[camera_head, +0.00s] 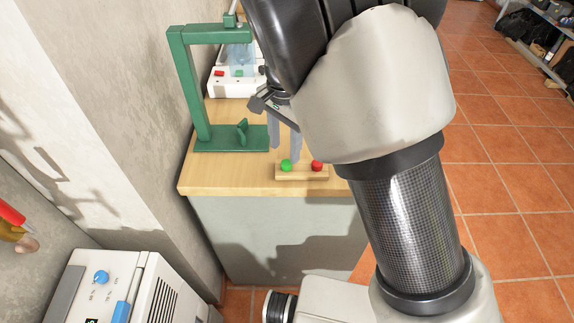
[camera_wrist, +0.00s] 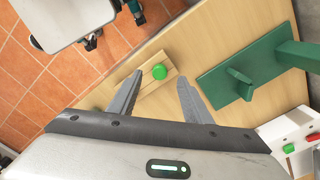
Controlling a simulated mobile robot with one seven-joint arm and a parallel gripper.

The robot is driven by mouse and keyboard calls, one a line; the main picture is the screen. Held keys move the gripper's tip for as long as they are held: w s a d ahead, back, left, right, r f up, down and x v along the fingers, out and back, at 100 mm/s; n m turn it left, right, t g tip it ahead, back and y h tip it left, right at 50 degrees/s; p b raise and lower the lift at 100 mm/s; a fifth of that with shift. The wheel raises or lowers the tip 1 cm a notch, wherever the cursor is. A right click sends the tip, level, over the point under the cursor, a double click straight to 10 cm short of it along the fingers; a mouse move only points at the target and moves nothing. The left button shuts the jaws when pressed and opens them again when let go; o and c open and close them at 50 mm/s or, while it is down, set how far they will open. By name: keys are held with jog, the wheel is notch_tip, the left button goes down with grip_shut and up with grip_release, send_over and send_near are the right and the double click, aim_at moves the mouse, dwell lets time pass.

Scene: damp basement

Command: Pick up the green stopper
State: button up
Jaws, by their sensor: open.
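The green stopper (camera_head: 286,165) sits on a small wooden holder (camera_head: 301,177) near the front edge of the wooden bench top. A red stopper (camera_head: 317,165) sits on the same holder, to its right; I cannot make it out in the wrist view. In the wrist view the green stopper (camera_wrist: 159,71) lies between and just beyond the fingertips. My gripper (camera_head: 284,154) is open and empty, with its fingers pointing down behind the green stopper in the head view. In the wrist view my gripper (camera_wrist: 159,79) spans wider than the stopper. No contact is visible.
A green press-like stand (camera_head: 190,95) rises on the bench's left, with a small green knob (camera_head: 241,130) on its base. A white device (camera_head: 222,84) with red and green buttons stands behind. A wall closes off the left side. A white appliance (camera_head: 120,290) is at lower left.

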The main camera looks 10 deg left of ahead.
aim_at(287, 163)
jog(key=f, duration=0.5)
jog(key=shift+w+d+f+b, duration=0.15)
jog(key=shift+w+f+b, duration=0.15)
jog(key=shift+b, duration=0.1)
jog(key=shift+c, duration=0.3)
jog(key=c, duration=1.1)
